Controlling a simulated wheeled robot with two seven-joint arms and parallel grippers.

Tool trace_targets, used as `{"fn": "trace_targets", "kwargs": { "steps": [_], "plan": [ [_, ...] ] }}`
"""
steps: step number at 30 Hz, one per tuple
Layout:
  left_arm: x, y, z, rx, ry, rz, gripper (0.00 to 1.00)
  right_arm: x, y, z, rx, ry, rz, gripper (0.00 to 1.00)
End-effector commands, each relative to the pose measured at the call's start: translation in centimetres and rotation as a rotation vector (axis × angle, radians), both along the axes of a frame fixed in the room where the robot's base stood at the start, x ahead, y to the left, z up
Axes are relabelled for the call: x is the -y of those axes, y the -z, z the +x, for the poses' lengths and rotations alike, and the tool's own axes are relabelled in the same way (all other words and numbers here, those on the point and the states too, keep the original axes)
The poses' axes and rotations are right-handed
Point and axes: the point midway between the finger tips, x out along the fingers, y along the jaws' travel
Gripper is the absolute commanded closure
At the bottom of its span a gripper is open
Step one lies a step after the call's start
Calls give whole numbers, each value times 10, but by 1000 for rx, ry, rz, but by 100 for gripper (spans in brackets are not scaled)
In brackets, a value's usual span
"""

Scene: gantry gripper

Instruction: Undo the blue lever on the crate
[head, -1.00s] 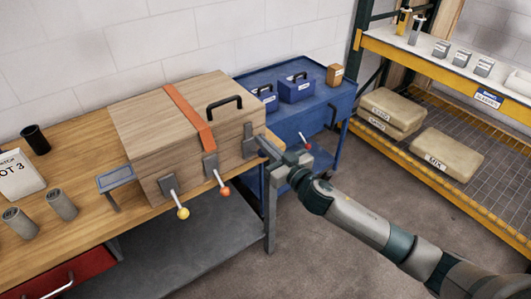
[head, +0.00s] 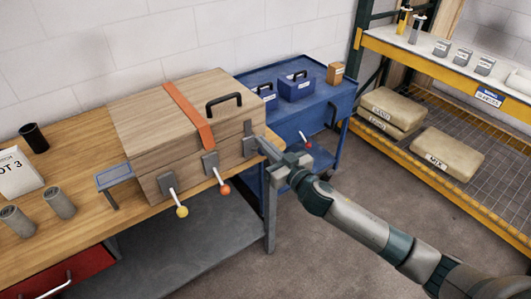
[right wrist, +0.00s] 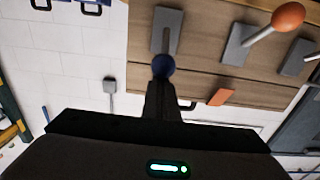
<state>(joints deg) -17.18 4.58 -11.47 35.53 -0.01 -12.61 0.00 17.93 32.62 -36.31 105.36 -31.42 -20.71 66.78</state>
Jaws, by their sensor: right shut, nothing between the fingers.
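The wooden crate (head: 140,115) stands shut on the workbench, with a black handle and an orange strap on top. A yellow-knobbed lever (head: 181,212) and an orange-knobbed lever (head: 224,190) stick out from its front, angled down. At the right end of that front is a grey latch plate (head: 250,140), also seen in the right wrist view (right wrist: 166,28). The blue lever's knob (right wrist: 163,65) shows there, right at my fingertips; whether they touch is unclear. In the head view my gripper hides it. My right gripper (head: 262,144) is shut and empty. My left gripper is out of view.
A blue cart (head: 335,95) with blue boxes stands right behind the crate. A yellow-edged shelf (head: 470,200) with sacks is at the right. Cups (head: 60,203) and a small blue-topped stand (head: 114,177) are left of the crate. The floor in front is clear.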

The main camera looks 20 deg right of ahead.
Motion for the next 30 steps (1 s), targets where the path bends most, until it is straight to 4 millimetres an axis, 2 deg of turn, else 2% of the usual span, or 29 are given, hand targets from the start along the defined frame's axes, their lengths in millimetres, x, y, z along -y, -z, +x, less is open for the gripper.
{"fn": "trace_targets", "kwargs": {
  "steps": [3,18,23,30],
  "plan": [
    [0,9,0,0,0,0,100,0,12,0,-3,1,-1,100],
    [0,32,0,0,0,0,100,-1,41,0,-4,1,1,100],
    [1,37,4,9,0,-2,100,-1,48,1,-3,1,0,100],
    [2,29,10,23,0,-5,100,1,43,-3,-3,0,-1,100]
  ]
}}
